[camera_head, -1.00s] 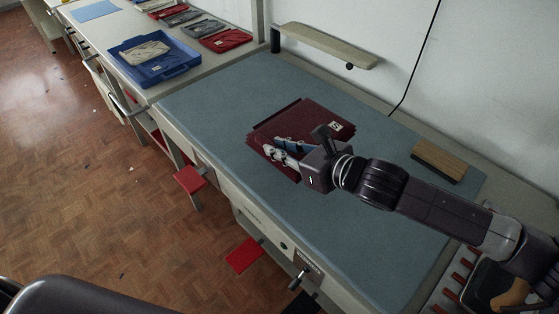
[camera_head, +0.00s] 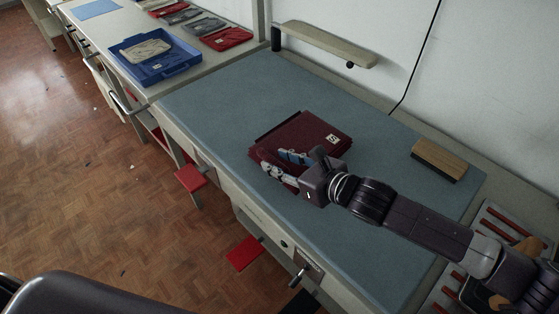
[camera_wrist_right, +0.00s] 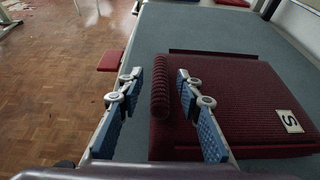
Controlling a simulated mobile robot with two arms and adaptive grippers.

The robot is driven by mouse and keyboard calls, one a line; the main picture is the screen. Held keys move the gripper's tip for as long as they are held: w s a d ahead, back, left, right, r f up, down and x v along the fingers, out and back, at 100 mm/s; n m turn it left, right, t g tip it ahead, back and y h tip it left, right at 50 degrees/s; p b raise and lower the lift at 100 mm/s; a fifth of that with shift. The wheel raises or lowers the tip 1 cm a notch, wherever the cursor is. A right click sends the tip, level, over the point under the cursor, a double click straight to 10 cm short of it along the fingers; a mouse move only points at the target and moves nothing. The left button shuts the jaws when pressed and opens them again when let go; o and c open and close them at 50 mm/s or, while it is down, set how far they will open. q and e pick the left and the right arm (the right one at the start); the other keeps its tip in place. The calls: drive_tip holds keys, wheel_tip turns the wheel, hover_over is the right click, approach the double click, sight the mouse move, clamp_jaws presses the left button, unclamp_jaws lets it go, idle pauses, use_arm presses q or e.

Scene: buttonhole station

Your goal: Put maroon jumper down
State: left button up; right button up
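The maroon jumper (camera_head: 308,132), folded into a flat square with a pale tag marked S, lies on the blue-grey mat (camera_head: 225,105) of the near bench. My right gripper (camera_head: 273,161) is low at the jumper's near left edge. In the right wrist view its two blue-padded fingers (camera_wrist_right: 160,76) are spread, one on each side of the jumper's rolled edge (camera_wrist_right: 160,88). A gap shows between the left finger and that edge; the right finger is over or close against the jumper. My left gripper is not in view.
A wooden block brush (camera_head: 438,160) lies at the mat's right end. A blue tray (camera_head: 155,72) with a pale garment stands on the far bench, near several folded garments. A shelf arm (camera_head: 325,45) sticks out at the back. The mat is clear around the jumper.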

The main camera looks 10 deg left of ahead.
drive_tip(key=b+v, duration=0.1)
drive_tip(key=v, duration=1.1)
